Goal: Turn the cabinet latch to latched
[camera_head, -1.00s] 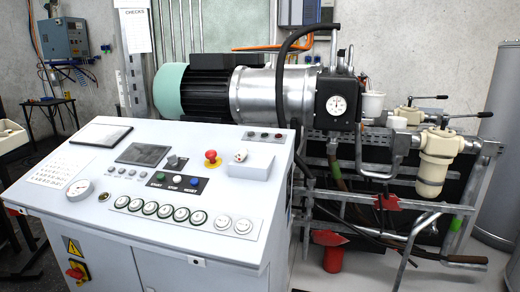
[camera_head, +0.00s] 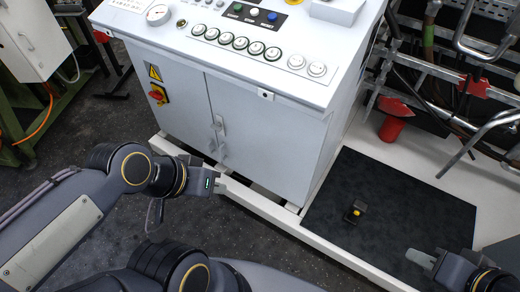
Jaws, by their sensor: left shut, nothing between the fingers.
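The cabinet (camera_head: 262,140) under the console has two grey doors. The latch (camera_head: 219,126) is a small metal piece at the seam between the doors, with another small fitting just below it. It looks roughly upright, but its exact turn is too small to tell. My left gripper (camera_head: 221,187) is shut and empty, low in front of the doors, below the latch and apart from it in the picture. My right gripper (camera_head: 419,258) is at the lower right, over the dark mat's edge and far from the latch. Its finger opening cannot be made out.
A red rotary switch (camera_head: 158,93) sits on the left door below a yellow warning sign (camera_head: 154,72). A white base rail (camera_head: 270,212) runs along the cabinet's foot. A small black and yellow block (camera_head: 354,211) lies on the dark mat (camera_head: 410,205). Pipework stands at upper right.

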